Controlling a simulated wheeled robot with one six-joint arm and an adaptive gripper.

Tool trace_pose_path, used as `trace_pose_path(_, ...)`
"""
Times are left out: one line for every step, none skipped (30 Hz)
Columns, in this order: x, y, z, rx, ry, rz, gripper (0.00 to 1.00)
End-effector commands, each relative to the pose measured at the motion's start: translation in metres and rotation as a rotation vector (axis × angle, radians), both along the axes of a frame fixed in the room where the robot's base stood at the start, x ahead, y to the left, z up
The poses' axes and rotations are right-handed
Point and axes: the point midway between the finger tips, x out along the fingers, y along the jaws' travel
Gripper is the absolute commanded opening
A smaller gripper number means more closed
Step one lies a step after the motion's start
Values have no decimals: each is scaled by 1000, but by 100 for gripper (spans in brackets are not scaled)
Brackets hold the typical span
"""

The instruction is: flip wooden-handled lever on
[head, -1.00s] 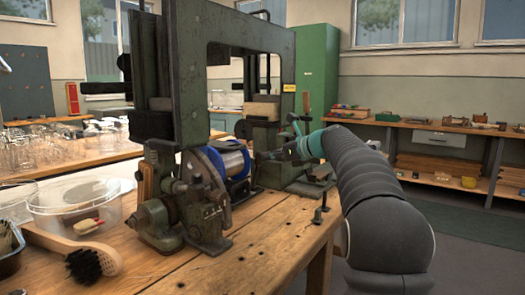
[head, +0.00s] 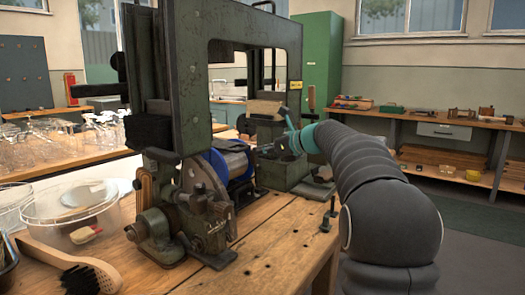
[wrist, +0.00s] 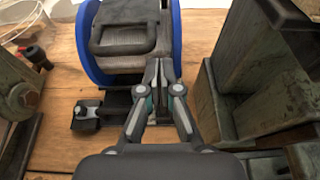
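The wooden handle of the lever (head: 311,98) stands upright, small and brown, behind the right side of the green machine (head: 190,80) in the head view. I do not make out the lever in the wrist view. My gripper (head: 288,140) is at the right part of the machine, left of and lower in the picture than the handle, apart from it. In the wrist view my gripper (wrist: 158,72) has its fingers together with nothing seen between them. It is over the bench in front of a blue-flanged spool (wrist: 127,40).
The wooden bench (head: 265,245) carries the machine, a clear plastic tub (head: 70,215) and a wooden-handled brush (head: 75,262). A green machine block (wrist: 262,75) stands close right of my gripper in the wrist view. Open floor lies to the right.

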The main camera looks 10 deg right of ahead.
Motion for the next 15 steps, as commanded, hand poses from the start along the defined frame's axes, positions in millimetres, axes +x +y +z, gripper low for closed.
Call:
trace_pose_path(1, 1, 0, 2, -1, 1, 0)
trace_pose_path(1, 1, 0, 2, -1, 1, 0)
trace_pose_path(1, 2, 0, 2, -1, 1, 0)
trace_pose_path(1, 2, 0, 2, -1, 1, 0)
trace_pose_path(1, 2, 0, 2, -1, 1, 0)
trace_pose_path(1, 2, 0, 2, -1, 1, 0)
trace_pose_path(1, 2, 0, 2, -1, 1, 0)
trace_pose_path(1, 1, 0, 2, -1, 1, 0)
trace_pose_path(0, 1, 0, 2, -1, 1, 0)
trace_pose_path(-1, 0, 1, 2, -1, 2, 0)
trace_pose_path(-2, -1, 1, 2, -1, 2, 0)
trace_pose_path(-4, -3, 2, 2, -1, 2, 0)
trace_pose_path(-6, -5, 2, 1, -2, 3, 0)
trace_pose_path(-8, -7, 3, 1, -2, 2, 0)
trace_pose_path(-11, -12, 4, 1, -2, 1, 0)
